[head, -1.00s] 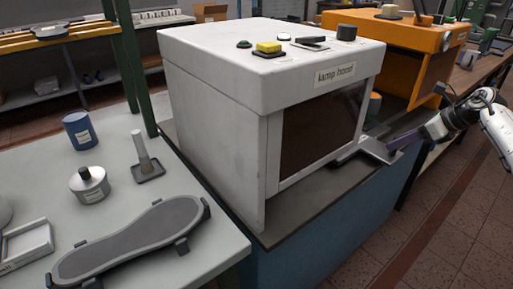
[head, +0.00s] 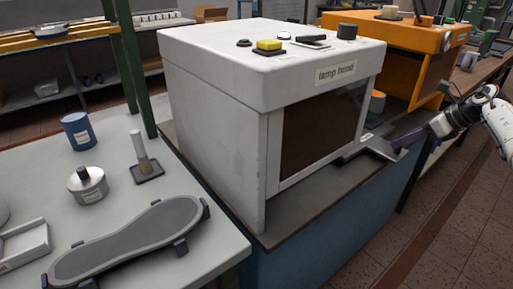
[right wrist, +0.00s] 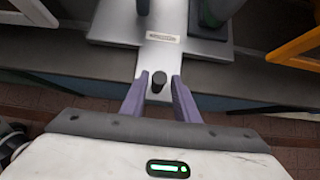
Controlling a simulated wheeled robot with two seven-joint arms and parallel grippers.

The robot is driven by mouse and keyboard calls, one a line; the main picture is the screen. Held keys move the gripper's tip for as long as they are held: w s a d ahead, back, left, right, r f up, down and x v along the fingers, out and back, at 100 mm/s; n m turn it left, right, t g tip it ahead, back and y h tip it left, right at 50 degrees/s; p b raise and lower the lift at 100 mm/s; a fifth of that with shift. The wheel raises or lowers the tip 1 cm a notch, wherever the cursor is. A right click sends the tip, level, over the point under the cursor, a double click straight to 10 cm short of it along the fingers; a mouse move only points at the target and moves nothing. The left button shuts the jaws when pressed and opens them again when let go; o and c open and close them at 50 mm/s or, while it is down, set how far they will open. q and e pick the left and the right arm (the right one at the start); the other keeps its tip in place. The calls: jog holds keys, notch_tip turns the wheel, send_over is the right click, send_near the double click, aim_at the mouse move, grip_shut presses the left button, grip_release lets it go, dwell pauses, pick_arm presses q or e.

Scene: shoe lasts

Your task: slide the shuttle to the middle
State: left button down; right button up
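The shuttle is a flat grey metal plate with a tongue (head: 382,147) that sticks out past the front edge of the bench, beside the lamp hood. In the right wrist view its labelled plate (right wrist: 128,22) lies ahead, and a dark round knob (right wrist: 159,79) stands on the tongue. My right gripper (right wrist: 159,88) is open, with one purple finger on each side of the knob and a gap showing to each. In the head view the right gripper (head: 398,144) is at the tongue's outer end. My left gripper is not in view.
The white lamp hood (head: 205,105) has a dark front opening. An orange hood (head: 397,35) stands behind it. The left table (head: 120,215) holds a sole-shaped pad (head: 130,240), a blue can (head: 78,131) and a metal jar (head: 88,185).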

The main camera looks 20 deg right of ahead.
jog(key=shift+s+r, duration=0.1)
jog(key=shift+r, duration=0.1)
jog(key=p+v, duration=0.5)
jog(key=v, duration=0.2)
jog(key=shift+s+r, duration=0.2)
